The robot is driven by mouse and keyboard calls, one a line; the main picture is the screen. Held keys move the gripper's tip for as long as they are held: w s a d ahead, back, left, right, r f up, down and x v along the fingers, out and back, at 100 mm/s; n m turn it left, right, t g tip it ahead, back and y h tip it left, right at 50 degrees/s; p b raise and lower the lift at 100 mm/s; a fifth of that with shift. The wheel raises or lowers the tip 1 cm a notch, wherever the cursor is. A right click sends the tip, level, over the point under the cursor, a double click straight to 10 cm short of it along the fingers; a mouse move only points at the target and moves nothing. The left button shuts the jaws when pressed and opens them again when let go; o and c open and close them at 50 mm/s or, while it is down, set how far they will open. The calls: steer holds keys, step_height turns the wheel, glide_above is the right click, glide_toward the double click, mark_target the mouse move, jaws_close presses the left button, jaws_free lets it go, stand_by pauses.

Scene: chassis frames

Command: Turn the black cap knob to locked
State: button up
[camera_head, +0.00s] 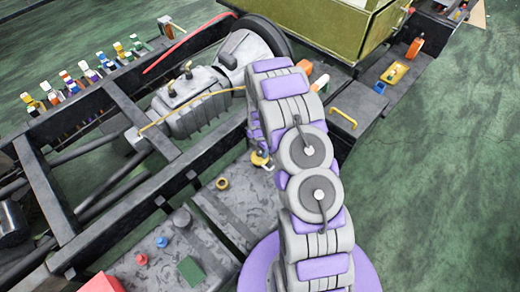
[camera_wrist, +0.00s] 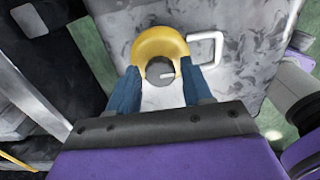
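In the wrist view, a dark grey round cap knob (camera_wrist: 158,73) with a small pale mark sits at the lower part of a yellow ring (camera_wrist: 160,38) on a mottled grey panel (camera_wrist: 118,22). My gripper (camera_wrist: 160,76) has two blue fingers, one on each side of the knob. They stand apart, with narrow strips of yellow showing between them and the knob; I see no clear contact. In the head view, the yellow ring (camera_head: 260,159) shows beside my arm, and my arm hides most of my gripper. I cannot read the knob's locked state.
A white bracket handle (camera_wrist: 211,48) stands right of the ring. Dark frame rails (camera_head: 140,118) and a grey engine block (camera_head: 190,98) are to the left.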

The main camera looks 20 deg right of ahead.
steer(key=c, duration=0.8)
steer(key=shift+r+m+p, duration=0.1)
steer(key=shift+m+p, duration=0.3)
steer(key=m+p, duration=0.2)
steer(key=shift+w+a+r+m, duration=0.1)
steer(key=shift+m, duration=0.3)
steer(key=m+p, duration=0.2)
steer(key=m, duration=0.3)
steer(key=shift+m+p, duration=0.3)
steer(key=shift+p, duration=0.05)
steer(key=m+p, duration=0.1)
steer(key=m, duration=0.3)
steer(key=shift+p, duration=0.3)
steer(key=shift+m+p, duration=0.55)
steer(key=shift+m, duration=1.95)
